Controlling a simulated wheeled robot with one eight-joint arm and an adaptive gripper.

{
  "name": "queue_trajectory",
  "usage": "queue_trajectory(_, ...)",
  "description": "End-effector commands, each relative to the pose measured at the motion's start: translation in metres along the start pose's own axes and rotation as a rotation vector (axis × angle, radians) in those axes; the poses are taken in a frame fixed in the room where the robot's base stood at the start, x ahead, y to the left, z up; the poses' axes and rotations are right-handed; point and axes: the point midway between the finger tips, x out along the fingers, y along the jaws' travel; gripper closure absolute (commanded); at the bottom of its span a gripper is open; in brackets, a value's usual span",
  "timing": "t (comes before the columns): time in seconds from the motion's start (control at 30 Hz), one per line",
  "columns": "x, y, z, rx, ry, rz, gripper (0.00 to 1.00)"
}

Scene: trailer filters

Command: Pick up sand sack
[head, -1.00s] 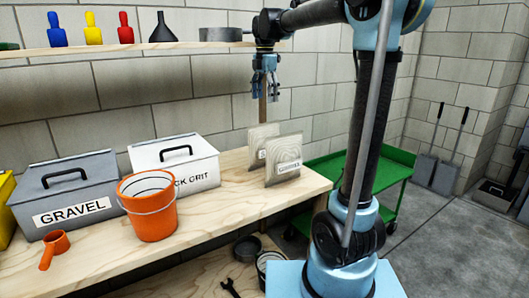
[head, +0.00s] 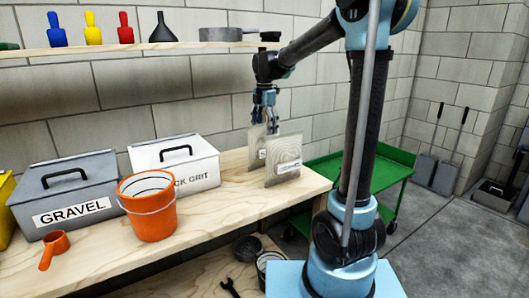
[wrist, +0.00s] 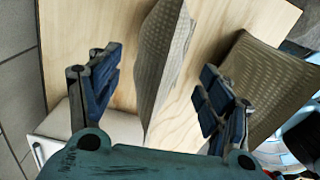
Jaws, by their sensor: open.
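Two tan woven sacks stand upright on the wooden bench near its right end: a rear sack (head: 257,146) and a front sack (head: 284,162). Their labels are too small to read, and the rear label is partly hidden, so I cannot tell which is the sand sack. My gripper (head: 265,124) is open at the top of the rear sack, pointing down. In the wrist view, one sack (wrist: 164,62) lies between the open fingers of my gripper (wrist: 158,88), apart from the left finger. The other sack (wrist: 268,85) is just beyond the right finger.
A white grit box (head: 174,163), an orange bucket (head: 152,212) and a grey gravel box (head: 66,202) stand to the left on the bench (head: 205,215). A green cart (head: 380,170) is right.

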Motion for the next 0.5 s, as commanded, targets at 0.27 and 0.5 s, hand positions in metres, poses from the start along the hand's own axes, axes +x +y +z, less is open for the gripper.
queue_trajectory(0.27, 0.033, 0.003, 0.0, 0.0, 0.0, 0.0, 0.28)
queue_trajectory(0.5, 0.038, 0.003, 0.0, 0.0, 0.0, 0.0, 0.28)
